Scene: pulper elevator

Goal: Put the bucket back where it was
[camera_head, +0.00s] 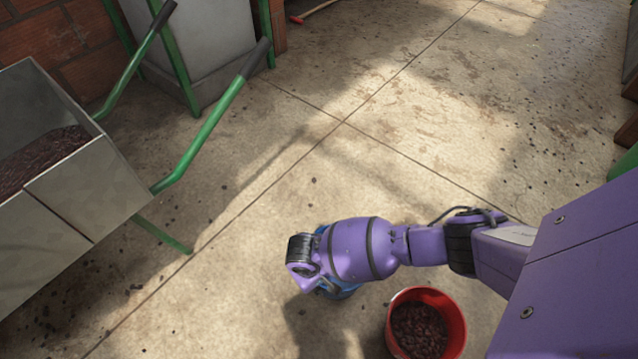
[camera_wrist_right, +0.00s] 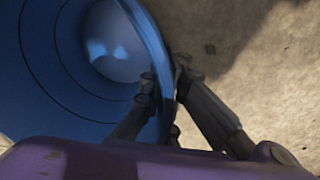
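A blue bucket (camera_head: 347,292) shows only in part in the camera_head view, mostly hidden beneath my purple right arm. In the right wrist view the blue bucket (camera_wrist_right: 60,75) fills the left side, and its inside looks empty. My right gripper (camera_wrist_right: 165,85) has one dark finger inside the bucket and one outside. It is shut on the rim wall between them. In the head view its fingers are hidden by the wrist. My left gripper is not in view.
A red bucket (camera_head: 459,318) with dark red cherries stands on the floor just right of the blue one. A metal wheelbarrow (camera_head: 90,190) with green handles is at left. A grey block (camera_head: 215,45) in a green frame is behind. The middle floor is open.

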